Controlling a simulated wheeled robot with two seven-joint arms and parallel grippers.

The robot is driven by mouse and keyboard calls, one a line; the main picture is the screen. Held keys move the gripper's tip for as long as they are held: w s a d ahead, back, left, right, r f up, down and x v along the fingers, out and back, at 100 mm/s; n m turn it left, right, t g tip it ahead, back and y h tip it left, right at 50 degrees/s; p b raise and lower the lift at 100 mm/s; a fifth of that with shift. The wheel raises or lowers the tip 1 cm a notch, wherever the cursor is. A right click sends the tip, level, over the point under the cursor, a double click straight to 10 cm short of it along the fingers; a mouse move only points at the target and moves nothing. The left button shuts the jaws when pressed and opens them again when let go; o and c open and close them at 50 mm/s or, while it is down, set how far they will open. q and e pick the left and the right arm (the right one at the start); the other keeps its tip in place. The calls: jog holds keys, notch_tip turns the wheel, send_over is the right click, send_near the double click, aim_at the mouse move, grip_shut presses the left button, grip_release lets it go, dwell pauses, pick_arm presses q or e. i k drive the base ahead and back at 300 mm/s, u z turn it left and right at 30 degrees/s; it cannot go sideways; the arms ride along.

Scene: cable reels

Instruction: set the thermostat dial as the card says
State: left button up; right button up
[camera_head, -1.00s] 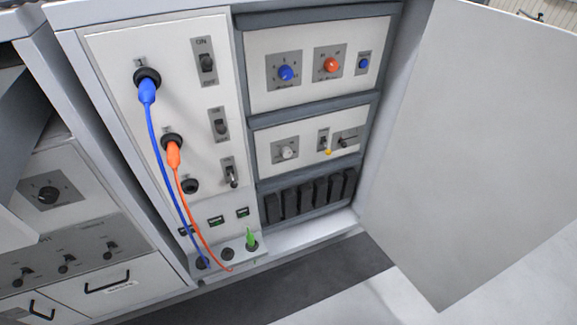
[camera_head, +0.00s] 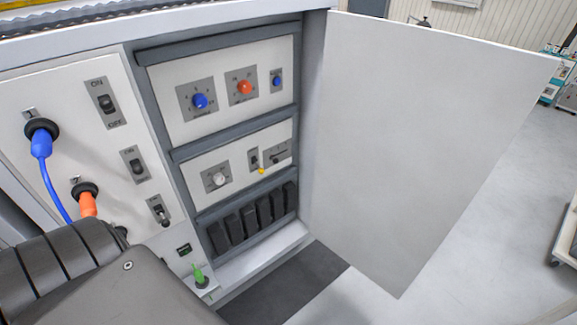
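Three dials show in the open cabinet: a blue dial (camera_head: 200,101) and a red dial (camera_head: 244,87) on the upper panel, and a white dial (camera_head: 217,179) on the lower panel. Their labels are too small to read, so I cannot tell which is the thermostat dial. No card can be made out. A dark ridged part of my own arm covers the lower left of the view. Neither gripper's fingers are in view.
The open cabinet door (camera_head: 415,140) stands to the right of the dials. On the left panel are a blue plug (camera_head: 41,143), an orange plug (camera_head: 88,204) and toggle switches. A green plug (camera_head: 199,275) stands low down. Open floor lies right of the door.

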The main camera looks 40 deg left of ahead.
aim_at(218, 178)
jog(key=z, duration=0.35)
jog(key=i, duration=1.1)
jog(key=u, duration=1.6)
